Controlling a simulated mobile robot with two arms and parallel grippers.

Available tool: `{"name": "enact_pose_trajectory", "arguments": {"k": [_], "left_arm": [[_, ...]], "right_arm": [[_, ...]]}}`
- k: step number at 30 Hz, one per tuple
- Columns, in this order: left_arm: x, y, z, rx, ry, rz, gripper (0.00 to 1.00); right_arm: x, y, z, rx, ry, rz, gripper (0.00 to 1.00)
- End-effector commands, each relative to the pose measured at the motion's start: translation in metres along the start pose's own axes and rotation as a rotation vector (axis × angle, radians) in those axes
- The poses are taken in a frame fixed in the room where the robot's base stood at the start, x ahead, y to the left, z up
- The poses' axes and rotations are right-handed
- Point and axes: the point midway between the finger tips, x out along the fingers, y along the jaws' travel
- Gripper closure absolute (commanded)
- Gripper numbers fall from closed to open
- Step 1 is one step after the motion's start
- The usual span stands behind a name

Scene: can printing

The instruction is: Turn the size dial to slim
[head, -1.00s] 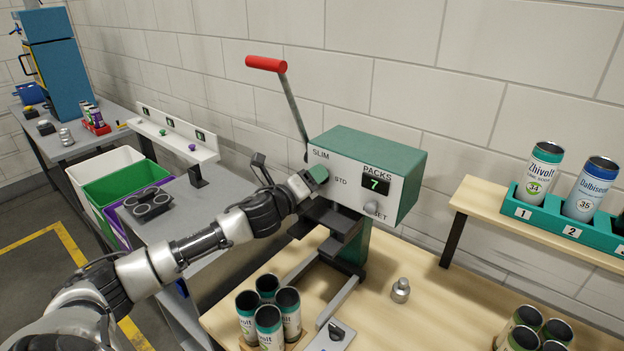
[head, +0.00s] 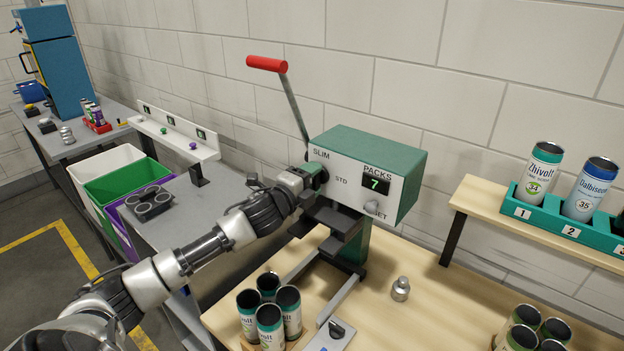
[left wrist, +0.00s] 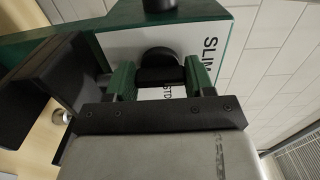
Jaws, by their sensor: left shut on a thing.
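The size dial is a dark round knob (left wrist: 158,60) on the white front of the green-topped machine (head: 372,150). The labels SLIM (head: 320,154) and STD (head: 341,181) are printed beside it. My left gripper (head: 316,174) is at the machine's front left, with its fingers on either side of the knob and shut on it. In the left wrist view its green finger pads (left wrist: 160,80) flank the knob. The fingers hide much of the dial in the head view, so I cannot tell which label it points to. My right gripper is not in view.
A lever with a red handle (head: 267,63) rises at the machine's left. Open cans (head: 270,325) stand in front on the wooden table. A numbered can rack (head: 545,219) is at right.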

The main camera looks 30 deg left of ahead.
Motion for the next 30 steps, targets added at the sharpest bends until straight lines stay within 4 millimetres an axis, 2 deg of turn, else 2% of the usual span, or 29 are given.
{"name": "enact_pose_trajectory", "arguments": {"k": [16, 17, 21, 30], "left_arm": [[0.0000, 0.0006, 0.0003, -0.024, -0.001, 0.001, 0.71], [0.0000, 0.0006, 0.0003, -0.024, -0.001, 0.001, 0.42], [0.0000, 0.0005, 0.0002, -0.023, -0.001, 0.001, 0.21], [-0.0017, 0.0012, 0.0002, -0.021, 0.000, 0.001, 0.21]], "right_arm": [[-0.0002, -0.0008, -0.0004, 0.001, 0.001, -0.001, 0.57], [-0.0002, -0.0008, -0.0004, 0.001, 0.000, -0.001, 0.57], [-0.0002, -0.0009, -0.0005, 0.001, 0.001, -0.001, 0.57], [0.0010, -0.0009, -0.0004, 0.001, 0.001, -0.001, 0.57]]}}
